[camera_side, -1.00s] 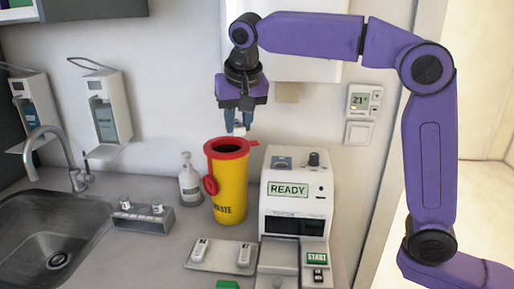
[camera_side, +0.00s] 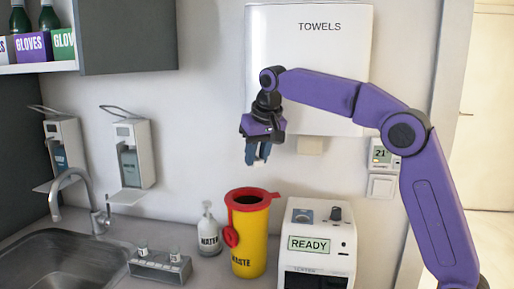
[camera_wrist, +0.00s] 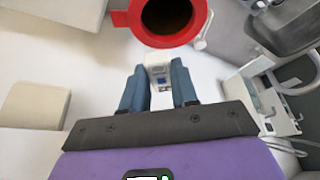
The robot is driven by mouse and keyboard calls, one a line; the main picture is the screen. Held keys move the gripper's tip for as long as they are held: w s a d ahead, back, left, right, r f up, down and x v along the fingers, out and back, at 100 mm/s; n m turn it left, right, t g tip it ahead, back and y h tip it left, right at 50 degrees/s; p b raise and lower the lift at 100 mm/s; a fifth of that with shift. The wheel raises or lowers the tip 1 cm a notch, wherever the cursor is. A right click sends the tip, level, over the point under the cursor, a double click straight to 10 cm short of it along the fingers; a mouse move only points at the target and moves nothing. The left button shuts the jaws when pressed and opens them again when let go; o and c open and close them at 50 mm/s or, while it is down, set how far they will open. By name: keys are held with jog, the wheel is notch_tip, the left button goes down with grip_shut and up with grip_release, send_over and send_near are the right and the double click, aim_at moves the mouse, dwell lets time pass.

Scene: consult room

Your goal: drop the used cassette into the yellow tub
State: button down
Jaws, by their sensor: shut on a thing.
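The yellow tub (camera_side: 250,245), marked WASTE, stands upright on the counter with a red rim and a dark open top. Its red rim and round opening also show at the top of the wrist view (camera_wrist: 128,20). My gripper (camera_side: 257,160) is above the tub, clear of the rim, its fingers pointing down and slightly tilted. In the wrist view my gripper (camera_wrist: 158,80) has its two blue fingers on either side of a small white cassette (camera_wrist: 157,62), held between them. In the side view the cassette is hard to make out.
The white analyser (camera_side: 322,225) reading READY stands right of the tub. A white bottle (camera_side: 209,238) and a grey rack (camera_side: 160,267) stand to its left, near the sink (camera_side: 75,265). A towel dispenser (camera_side: 308,60) hangs on the wall behind my arm.

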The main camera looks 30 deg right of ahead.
aim_at(258, 160)
jog(key=shift+f, duration=1.75)
jog(key=c, duration=0.8)
grip_release()
jog(key=shift+r, duration=0.15)
jog(key=v, duration=1.1)
jog(key=shift+s+r, duration=0.25)
jog(key=shift+r, duration=0.1)
